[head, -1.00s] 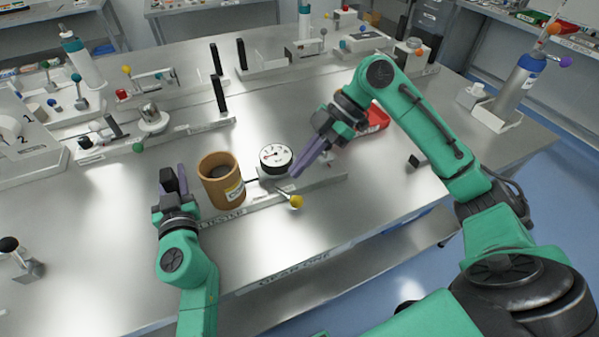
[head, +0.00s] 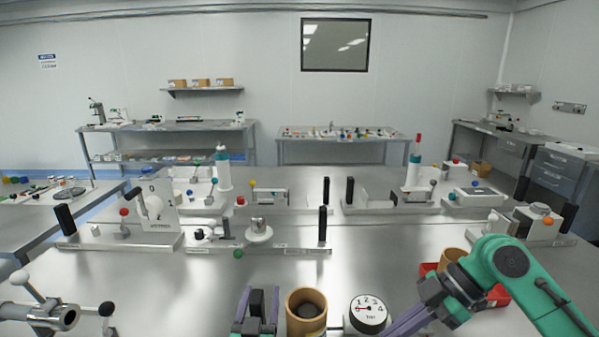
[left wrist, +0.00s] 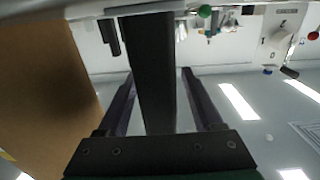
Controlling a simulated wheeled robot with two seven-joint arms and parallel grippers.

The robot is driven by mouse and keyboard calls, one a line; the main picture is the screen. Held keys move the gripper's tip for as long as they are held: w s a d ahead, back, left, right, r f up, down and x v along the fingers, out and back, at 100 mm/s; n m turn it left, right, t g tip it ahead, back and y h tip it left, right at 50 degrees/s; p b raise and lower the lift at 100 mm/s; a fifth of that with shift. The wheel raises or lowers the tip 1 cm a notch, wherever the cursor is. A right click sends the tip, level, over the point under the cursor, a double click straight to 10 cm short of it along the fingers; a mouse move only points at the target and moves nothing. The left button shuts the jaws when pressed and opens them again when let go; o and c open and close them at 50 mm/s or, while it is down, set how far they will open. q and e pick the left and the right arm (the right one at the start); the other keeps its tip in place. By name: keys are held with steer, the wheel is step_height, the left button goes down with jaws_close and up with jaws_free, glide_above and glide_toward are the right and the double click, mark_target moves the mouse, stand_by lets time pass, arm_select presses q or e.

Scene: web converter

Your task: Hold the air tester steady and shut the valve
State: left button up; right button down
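The air tester shows at the bottom of the head view: a tan cylinder (head: 306,312), and a round white dial (head: 367,312) to its right. The valve, base and yellow knob are below the picture edge. My left gripper (head: 257,312) is left of the cylinder, fingers apart around an upright black handle (head: 257,303). In the left wrist view the handle (left wrist: 148,75) stands between the open fingers (left wrist: 158,70), with a gap on the right; the cylinder (left wrist: 40,80) fills the left side. My right gripper (head: 400,326) is right of the dial, with its fingers together and apparently empty.
A red bin (head: 497,293) with a tan cup (head: 452,258) stands behind my right arm. Fixtures with black posts (head: 323,225) line the back of the steel table. A clamp-like device (head: 45,315) is at front left. Bare steel (head: 170,290) lies between.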

arm_select(q)
steer(key=shift+r, duration=0.1)
steer(key=s, duration=1.2)
steer(key=shift+a, duration=0.1)
